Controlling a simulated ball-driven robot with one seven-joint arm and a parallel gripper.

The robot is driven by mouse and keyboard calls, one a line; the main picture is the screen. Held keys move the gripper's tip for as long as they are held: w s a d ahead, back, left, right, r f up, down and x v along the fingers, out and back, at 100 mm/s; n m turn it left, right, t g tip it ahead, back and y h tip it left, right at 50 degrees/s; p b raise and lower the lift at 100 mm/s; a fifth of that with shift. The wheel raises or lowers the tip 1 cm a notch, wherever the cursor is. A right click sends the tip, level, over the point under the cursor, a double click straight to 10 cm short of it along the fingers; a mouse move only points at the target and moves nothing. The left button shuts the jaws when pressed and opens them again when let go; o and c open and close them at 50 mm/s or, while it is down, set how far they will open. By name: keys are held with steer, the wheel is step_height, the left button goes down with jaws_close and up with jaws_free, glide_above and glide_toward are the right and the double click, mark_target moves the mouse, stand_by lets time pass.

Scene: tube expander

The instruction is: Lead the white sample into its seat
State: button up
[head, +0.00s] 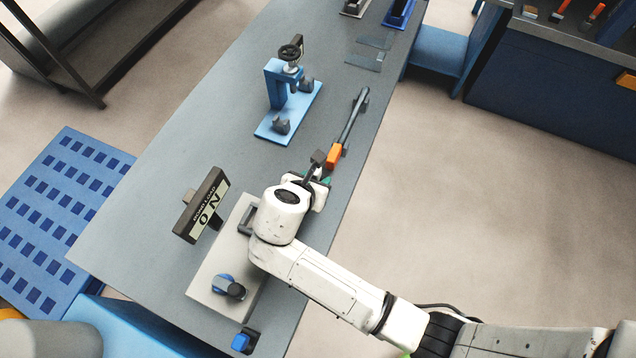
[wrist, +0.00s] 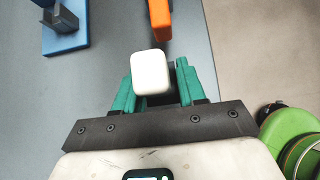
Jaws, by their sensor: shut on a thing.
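The white sample (wrist: 150,72) is a rounded white block between the teal fingers of my gripper (wrist: 160,88) in the wrist view. My gripper is shut, with a dark part showing just beside and behind the white block; where the fingers touch is partly hidden. In the head view my gripper (head: 319,178) is over the bench, with a dark grey piece (head: 318,157) at its tip; the white sample cannot be made out there. I cannot tell which place is its seat. A blue press (head: 275,88) with a handwheel and grey blocks on its base stands farther up the bench.
A long tool with an orange end (head: 334,156) lies just beyond my gripper; its orange end (wrist: 160,18) shows in the wrist view. Bench between sign and press is clear.

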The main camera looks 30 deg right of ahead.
steer(key=shift+d+f, duration=0.2)
steer(key=shift+f, duration=0.4)
steer(key=shift+d+f, duration=0.2)
steer(key=shift+f, duration=0.35)
steer(key=shift+f+p, duration=0.15)
steer(key=shift+p, duration=0.55)
steer(key=shift+f, duration=0.45)
steer(key=shift+f, duration=0.15)
steer(key=o, duration=1.2)
steer(key=shift+f+b, duration=0.25)
steer(key=shift+b, duration=0.4)
